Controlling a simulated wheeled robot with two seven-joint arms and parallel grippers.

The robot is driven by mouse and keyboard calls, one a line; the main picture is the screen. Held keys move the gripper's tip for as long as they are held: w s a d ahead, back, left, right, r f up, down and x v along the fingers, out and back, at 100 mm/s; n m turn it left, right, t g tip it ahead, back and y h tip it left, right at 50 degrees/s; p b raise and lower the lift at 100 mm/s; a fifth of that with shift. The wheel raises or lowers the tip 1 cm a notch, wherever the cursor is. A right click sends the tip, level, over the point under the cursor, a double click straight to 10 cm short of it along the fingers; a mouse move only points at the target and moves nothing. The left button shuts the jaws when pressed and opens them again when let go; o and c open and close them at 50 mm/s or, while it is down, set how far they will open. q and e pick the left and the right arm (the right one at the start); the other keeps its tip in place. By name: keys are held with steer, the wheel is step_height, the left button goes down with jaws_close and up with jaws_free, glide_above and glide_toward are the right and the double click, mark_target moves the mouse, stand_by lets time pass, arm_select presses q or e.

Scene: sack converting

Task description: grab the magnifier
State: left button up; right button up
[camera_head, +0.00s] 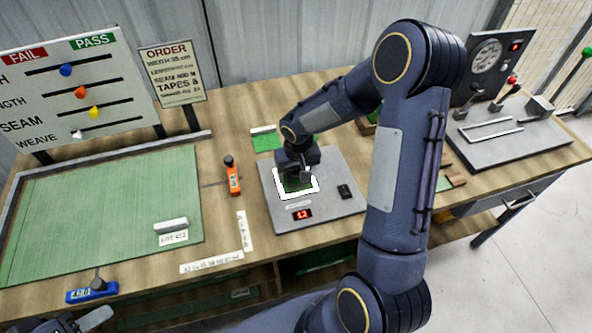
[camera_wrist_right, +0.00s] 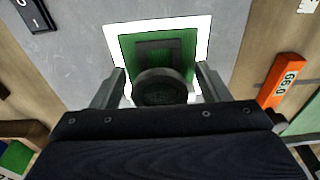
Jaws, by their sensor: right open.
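The magnifier, a small black stand with a square frame and a round lens ring (camera_wrist_right: 160,82), stands on a green swatch (camera_wrist_right: 128,47) over a bright white panel. My right gripper (camera_wrist_right: 161,85) is open, one finger on each side of the lens ring, with gaps still visible. In the head view my right gripper (camera_head: 300,176) points down over the lit panel (camera_head: 312,190) and hides most of the magnifier. Part of my left gripper (camera_head: 90,320) shows at the bottom left edge, too cut off to read.
The grey inspection plate (camera_head: 345,208) carries a red display (camera_head: 302,214) and a black switch (camera_head: 345,191). An orange tool (camera_head: 232,176) lies to its left, beside a green mat (camera_head: 100,215). A blue gauge (camera_head: 92,291) lies at the front left. A gauge machine (camera_head: 515,135) stands right.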

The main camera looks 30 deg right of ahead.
steer(key=c, duration=1.1)
steer(key=shift+r, duration=0.1)
steer(key=shift+c, duration=0.2)
